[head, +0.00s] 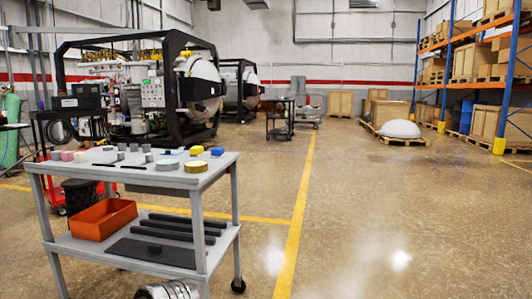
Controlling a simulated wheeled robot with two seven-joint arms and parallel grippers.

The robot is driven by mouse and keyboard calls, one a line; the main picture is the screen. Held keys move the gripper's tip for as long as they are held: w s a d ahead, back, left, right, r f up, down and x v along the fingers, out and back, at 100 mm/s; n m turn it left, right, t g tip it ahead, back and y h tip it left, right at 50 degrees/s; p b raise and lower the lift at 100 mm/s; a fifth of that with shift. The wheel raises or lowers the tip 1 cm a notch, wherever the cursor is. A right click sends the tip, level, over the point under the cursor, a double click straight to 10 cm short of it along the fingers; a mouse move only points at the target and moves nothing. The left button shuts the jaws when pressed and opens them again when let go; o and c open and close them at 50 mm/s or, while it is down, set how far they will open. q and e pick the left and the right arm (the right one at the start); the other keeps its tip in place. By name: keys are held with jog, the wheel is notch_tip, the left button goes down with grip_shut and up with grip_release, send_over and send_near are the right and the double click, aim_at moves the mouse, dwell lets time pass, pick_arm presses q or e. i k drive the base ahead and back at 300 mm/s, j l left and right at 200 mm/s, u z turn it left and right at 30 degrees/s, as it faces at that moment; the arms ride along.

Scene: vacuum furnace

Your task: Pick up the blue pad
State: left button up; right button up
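The blue pad (217,151) is a small blue block on the top shelf of a grey cart (215,176) at the left. It lies near the shelf's far right corner, to the right of a small yellow block (196,150). It looks too small for me to make out its details.
Grey, pink and red blocks and round discs (196,166) share the top shelf. An orange bin (103,218) and dark bars sit on the lower shelf. A black-framed furnace (195,85) stands behind. The floor right of the cart is clear.

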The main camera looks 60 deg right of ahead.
aim_at(218, 152)
jog(key=z, duration=1.6)
